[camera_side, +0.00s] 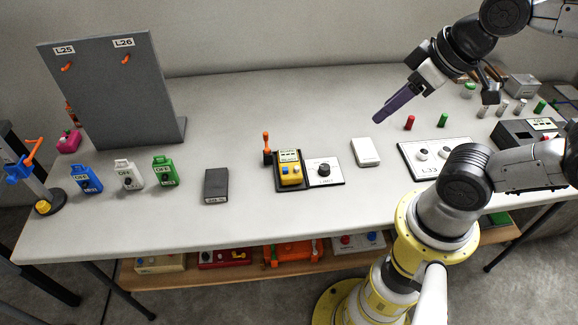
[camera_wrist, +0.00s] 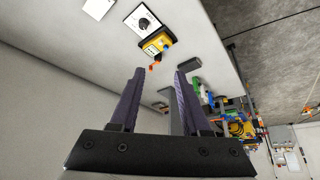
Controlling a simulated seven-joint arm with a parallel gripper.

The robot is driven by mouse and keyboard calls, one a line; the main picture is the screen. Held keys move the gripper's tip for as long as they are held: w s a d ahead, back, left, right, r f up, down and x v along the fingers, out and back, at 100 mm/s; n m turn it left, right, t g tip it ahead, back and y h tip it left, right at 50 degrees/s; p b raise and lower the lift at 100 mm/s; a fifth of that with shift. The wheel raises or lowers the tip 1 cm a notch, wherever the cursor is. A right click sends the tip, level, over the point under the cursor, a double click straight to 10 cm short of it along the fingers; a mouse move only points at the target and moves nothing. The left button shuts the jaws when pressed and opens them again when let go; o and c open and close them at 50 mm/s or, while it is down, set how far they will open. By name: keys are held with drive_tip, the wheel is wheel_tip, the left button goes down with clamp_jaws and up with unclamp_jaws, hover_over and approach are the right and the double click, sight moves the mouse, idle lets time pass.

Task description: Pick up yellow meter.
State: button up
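The yellow meter (camera_side: 290,174) stands on the table near its middle, in a black holder with a greenish label panel behind it. It also shows in the wrist view (camera_wrist: 156,44), ahead of and above the fingertips. My gripper (camera_side: 379,119) has dark purple fingers and is raised over the table, to the right of the meter and apart from it. In the wrist view my gripper (camera_wrist: 160,71) has its two fingers spread with nothing between them.
An orange-handled lever (camera_side: 267,148) stands just left of the meter, and a white dial plate (camera_side: 324,171) adjoins it on the right. A dark box (camera_side: 216,186) and a white box (camera_side: 365,152) lie nearby. A grey upright panel (camera_side: 115,95) stands at the back left.

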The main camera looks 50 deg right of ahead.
drive_tip(key=o, duration=0.8)
drive_tip(key=shift+c, duration=0.2)
drive_tip(key=m, duration=0.1)
drive_tip(key=m+g, duration=0.6)
drive_tip(key=m, duration=0.2)
hover_over(289, 163)
drive_tip(key=f, duration=2.3)
drive_tip(key=shift+s+a+f, duration=0.15)
drive_tip(key=shift+a+f, duration=0.1)
drive_tip(key=shift+a, duration=0.05)
drive_tip(key=shift+d+f, duration=0.2)
drive_tip(key=shift+f, duration=1.2)
drive_tip(key=shift+d+f, duration=0.15)
drive_tip(key=shift+f, duration=1.25)
